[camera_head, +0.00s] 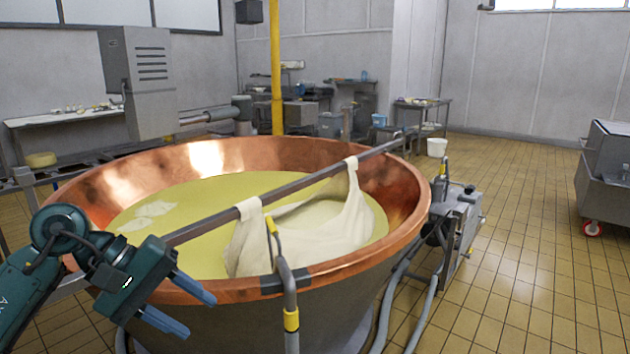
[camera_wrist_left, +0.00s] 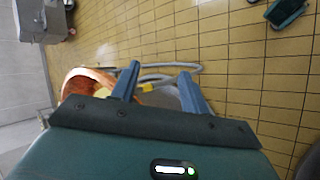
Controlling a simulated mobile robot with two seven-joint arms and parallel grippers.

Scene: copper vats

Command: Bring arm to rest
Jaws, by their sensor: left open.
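My left gripper (camera_head: 197,314) is at the lower left of the head view, with its two blue fingers apart and nothing between them. It is at the near left side of the copper vat (camera_head: 405,190), in front of its rim in the picture; whether it touches cannot be told. In the left wrist view the open fingers (camera_wrist_left: 159,72) point toward the tiled floor, with part of the copper vat (camera_wrist_left: 92,78) beyond them. My right gripper does not show clearly in either view.
A metal bar (camera_head: 300,183) lies across the vat, with a white cloth (camera_head: 325,225) hanging from it into yellowish liquid (camera_head: 185,205). A hooked pipe (camera_head: 290,300) stands at the near rim. A machine with hoses (camera_head: 460,225) is right of the vat.

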